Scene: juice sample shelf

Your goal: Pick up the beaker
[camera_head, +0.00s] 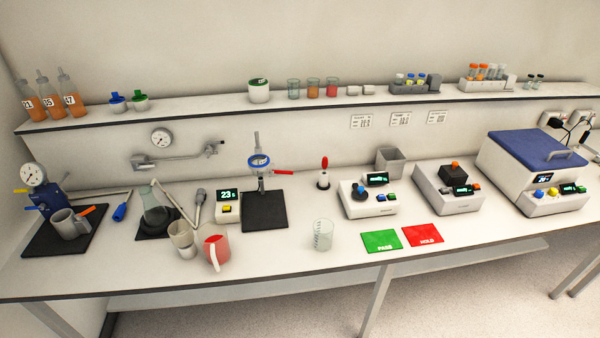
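A clear, empty-looking beaker (323,235) with faint markings stands upright near the front of the bench, left of the green PASS card (381,241). On the shelf are three small beakers: a pale one (293,89), an orange one (313,88) and a red one (332,88). Neither of my grippers shows in the head view.
A red HOLD card (423,235) lies beside the green one. Behind the beaker are a black-based stand (265,212) and small instruments (368,205). A large blue-lidded machine (530,170) fills the right. The bench around the beaker is clear.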

